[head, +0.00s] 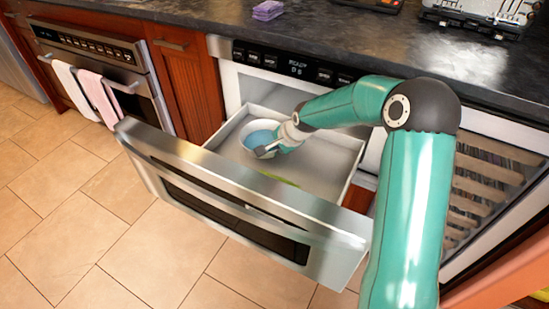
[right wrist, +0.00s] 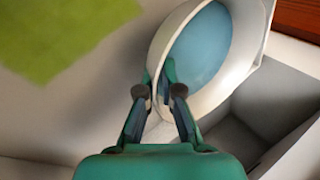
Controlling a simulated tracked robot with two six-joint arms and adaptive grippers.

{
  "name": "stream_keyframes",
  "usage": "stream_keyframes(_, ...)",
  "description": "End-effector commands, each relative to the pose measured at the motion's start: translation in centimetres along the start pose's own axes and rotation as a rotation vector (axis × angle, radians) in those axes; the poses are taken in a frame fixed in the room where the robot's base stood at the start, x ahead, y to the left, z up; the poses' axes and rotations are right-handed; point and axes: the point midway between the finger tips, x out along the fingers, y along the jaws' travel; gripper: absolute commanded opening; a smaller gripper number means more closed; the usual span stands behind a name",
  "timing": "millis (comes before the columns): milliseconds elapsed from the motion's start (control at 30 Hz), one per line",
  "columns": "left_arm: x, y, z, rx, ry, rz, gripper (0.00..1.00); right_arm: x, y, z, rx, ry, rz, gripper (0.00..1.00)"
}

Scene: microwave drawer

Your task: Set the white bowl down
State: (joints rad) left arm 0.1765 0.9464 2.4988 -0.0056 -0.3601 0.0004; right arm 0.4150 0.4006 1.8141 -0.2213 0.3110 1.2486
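The white bowl (head: 260,138) has a blue inside and is in the open microwave drawer (head: 327,170), near its back left corner. It also shows in the right wrist view (right wrist: 203,48), where it looks tilted relative to the camera. My right gripper (head: 266,151) reaches into the drawer from the right. In the right wrist view its fingertips (right wrist: 157,82) are closed around the bowl's rim, one on each side. I cannot tell whether the bowl's base touches the drawer floor. My left gripper is not in view.
A green flat patch (right wrist: 60,35) lies on the drawer floor. The drawer's steel front (head: 235,205) stands out over the tiled floor. The dark counter (head: 300,35) is above, with a purple sponge-like item (head: 268,10). An oven with towels (head: 97,97) is at left.

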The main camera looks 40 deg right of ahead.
Motion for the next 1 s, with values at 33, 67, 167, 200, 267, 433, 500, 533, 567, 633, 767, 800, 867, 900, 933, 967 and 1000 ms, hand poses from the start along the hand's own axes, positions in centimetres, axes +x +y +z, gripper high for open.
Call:
stream_keyframes(33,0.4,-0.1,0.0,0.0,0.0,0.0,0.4,0.9,0.4,0.0,0.0,0.001,-0.002,0.0)
stream_keyframes(67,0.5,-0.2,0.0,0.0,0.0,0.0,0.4,1.2,0.6,0.0,0.0,0.001,-0.002,0.0)
stream_keyframes(167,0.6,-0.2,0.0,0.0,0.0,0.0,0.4,1.8,0.9,0.0,0.0,0.002,-0.005,0.0)
stream_keyframes(200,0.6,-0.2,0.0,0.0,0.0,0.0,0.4,1.9,1.0,0.0,0.0,0.002,-0.005,0.0)
stream_keyframes(267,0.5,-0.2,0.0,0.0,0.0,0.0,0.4,2.0,1.0,0.0,-0.001,0.002,-0.005,0.0)
stream_keyframes(433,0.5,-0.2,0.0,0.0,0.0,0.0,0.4,1.9,1.0,0.0,-0.001,0.002,-0.005,0.0)
stream_keyframes(500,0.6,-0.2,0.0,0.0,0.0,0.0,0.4,2.0,1.2,0.0,0.0,0.0,0.0,0.08)
stream_keyframes(533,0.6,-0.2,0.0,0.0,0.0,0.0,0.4,2.0,1.2,0.0,0.0,0.0,0.0,0.13)
stream_keyframes(567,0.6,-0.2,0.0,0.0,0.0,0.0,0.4,2.0,1.2,0.0,0.0,0.0,0.0,0.18)
stream_keyframes(633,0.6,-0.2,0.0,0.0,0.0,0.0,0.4,2.0,1.1,0.0,0.0,0.0,-0.001,0.3)
stream_keyframes(767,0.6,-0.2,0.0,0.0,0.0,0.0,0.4,2.0,1.1,0.0,0.0,0.0,-0.001,0.31)
stream_keyframes(800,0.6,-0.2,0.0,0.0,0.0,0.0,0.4,2.0,1.1,0.0,0.0,0.0,-0.001,0.31)
stream_keyframes(867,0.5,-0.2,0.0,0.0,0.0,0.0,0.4,1.9,1.1,0.0,0.0,0.0,-0.001,0.31)
stream_keyframes(900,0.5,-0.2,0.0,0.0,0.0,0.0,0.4,2.0,1.1,0.0,0.0,0.0,-0.001,0.31)
stream_keyframes(933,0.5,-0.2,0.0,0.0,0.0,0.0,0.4,1.9,1.1,0.0,0.0,0.0,-0.001,0.31)
stream_keyframes(967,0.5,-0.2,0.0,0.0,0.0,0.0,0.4,1.8,1.1,0.0,0.0,0.0,-0.001,0.31)
stream_keyframes(1000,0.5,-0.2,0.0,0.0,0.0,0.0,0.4,1.6,1.1,0.0,0.0,0.0,-0.001,0.31)
